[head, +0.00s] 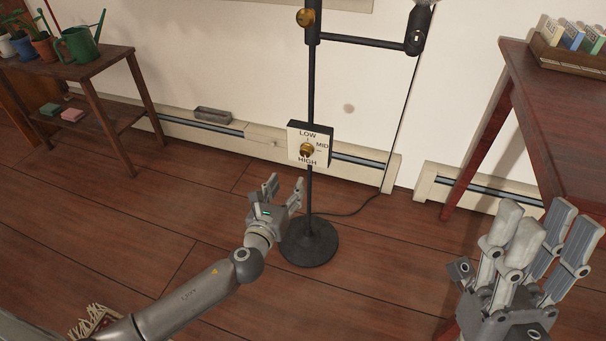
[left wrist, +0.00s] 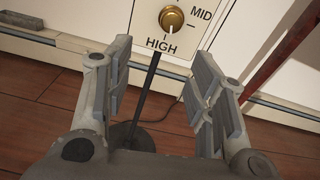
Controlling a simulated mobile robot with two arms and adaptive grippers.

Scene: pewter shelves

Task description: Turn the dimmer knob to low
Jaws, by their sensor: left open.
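The dimmer knob (head: 306,150) is a round brass knob on a white plate (head: 294,143) marked LOW at the top, MID at the right and HIGH at the bottom. The plate is on a dark lamp pole. In the left wrist view the knob (left wrist: 172,18) is near the top edge, with MID and HIGH visible and LOW out of frame. My left gripper (head: 284,188) is open and empty, below and in front of the plate, apart from the knob. My right gripper (head: 540,242) is open and empty at the lower right.
The lamp's round black base (head: 309,243) stands on the wood floor. A baseboard heater (head: 230,135) runs along the wall behind. A plant shelf (head: 85,67) stands at the left, a red table (head: 555,110) at the right. A cord trails right of the base.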

